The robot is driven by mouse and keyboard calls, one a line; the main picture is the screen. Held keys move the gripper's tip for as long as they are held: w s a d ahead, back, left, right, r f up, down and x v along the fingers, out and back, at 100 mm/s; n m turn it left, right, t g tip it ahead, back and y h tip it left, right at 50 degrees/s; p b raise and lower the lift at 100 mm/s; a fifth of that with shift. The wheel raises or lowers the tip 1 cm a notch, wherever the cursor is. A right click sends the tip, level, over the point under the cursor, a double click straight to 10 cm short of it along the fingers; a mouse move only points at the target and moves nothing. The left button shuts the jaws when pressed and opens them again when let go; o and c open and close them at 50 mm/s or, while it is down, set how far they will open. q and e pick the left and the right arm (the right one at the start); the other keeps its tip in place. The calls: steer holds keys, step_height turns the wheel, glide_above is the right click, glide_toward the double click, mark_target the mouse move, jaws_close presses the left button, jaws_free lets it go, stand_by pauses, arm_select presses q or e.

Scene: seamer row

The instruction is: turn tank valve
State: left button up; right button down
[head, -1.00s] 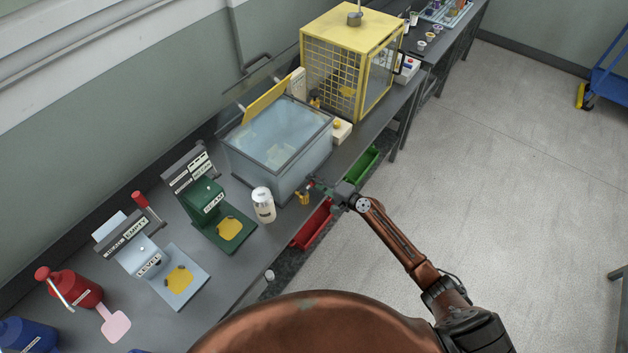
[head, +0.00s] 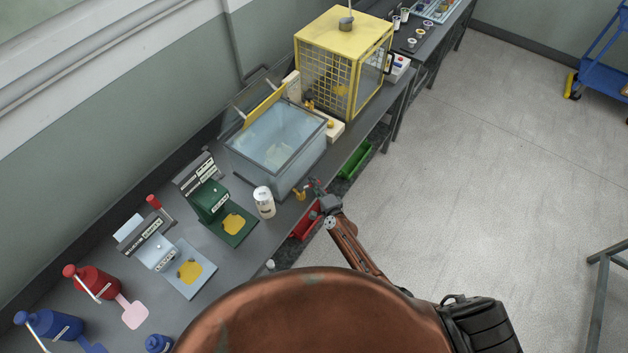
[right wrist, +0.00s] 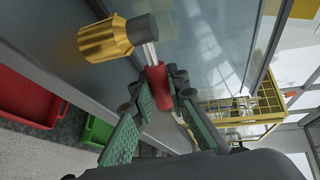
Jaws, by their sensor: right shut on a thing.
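The clear water tank (head: 233,163) stands on the bench, with its brass valve (head: 299,194) low at the front corner. In the right wrist view the brass valve body (right wrist: 105,40) has a metal stem and a red handle (right wrist: 157,86). My right gripper (head: 314,185) is at the valve in the head view. In the right wrist view my right gripper (right wrist: 160,98) has its green-padded fingers on both sides of the red handle, shut on it. Its grip hides part of the handle. My left gripper is not in view.
A white bottle (head: 264,203) stands left of the valve. A red bin (head: 304,222) and a green bin (head: 355,160) hang below the bench edge. A yellow mesh cage (head: 345,30) stands beyond the tank.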

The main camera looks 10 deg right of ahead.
stand_by(0.4)
steer(key=c, duration=1.8)
jaws_free()
steer(key=shift+c, duration=0.2)
steer(key=v, duration=1.2)
